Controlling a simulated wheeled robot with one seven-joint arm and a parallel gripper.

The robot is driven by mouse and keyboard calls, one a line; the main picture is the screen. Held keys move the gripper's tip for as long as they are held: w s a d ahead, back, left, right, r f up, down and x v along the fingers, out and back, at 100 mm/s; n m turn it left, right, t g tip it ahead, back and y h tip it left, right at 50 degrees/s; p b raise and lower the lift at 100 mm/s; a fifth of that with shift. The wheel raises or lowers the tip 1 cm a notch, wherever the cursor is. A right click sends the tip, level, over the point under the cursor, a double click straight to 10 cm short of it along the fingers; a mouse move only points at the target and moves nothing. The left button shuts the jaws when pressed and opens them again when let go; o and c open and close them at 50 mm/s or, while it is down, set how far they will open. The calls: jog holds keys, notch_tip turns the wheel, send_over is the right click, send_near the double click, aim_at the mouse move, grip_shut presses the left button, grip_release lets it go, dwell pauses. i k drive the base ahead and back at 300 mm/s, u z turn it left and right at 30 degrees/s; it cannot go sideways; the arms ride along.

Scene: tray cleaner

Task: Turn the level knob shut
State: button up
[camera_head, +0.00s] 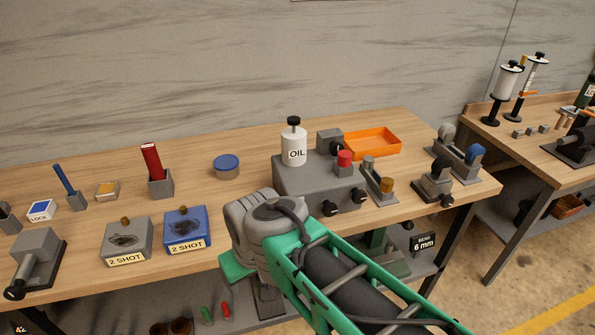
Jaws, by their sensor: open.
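A grey machine block (300,192) stands near the table's front edge, with a white OIL bottle (294,147) and a red cap (344,158) on top. Two black knobs, a left one (330,208) and a right one (360,196), stick out of its front face. I cannot tell from any marking which one is the level knob. My gripper (262,222) is in front of the table, just left of and nearer than the block, and hides part of its lower front. It is open and touches neither knob. Its fingertips are hard to make out.
An orange tray (372,143) lies behind the block. Small fixtures with a brown knob (386,185) and a black knob (440,165) stand to its right. Two 2 SHOT boxes, grey (128,239) and blue (187,228), stand to the left near the front edge.

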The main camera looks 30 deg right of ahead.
aim_at(330, 209)
jog(key=z, duration=1.4)
jog(key=k, duration=0.55)
jog(key=u, duration=1.4)
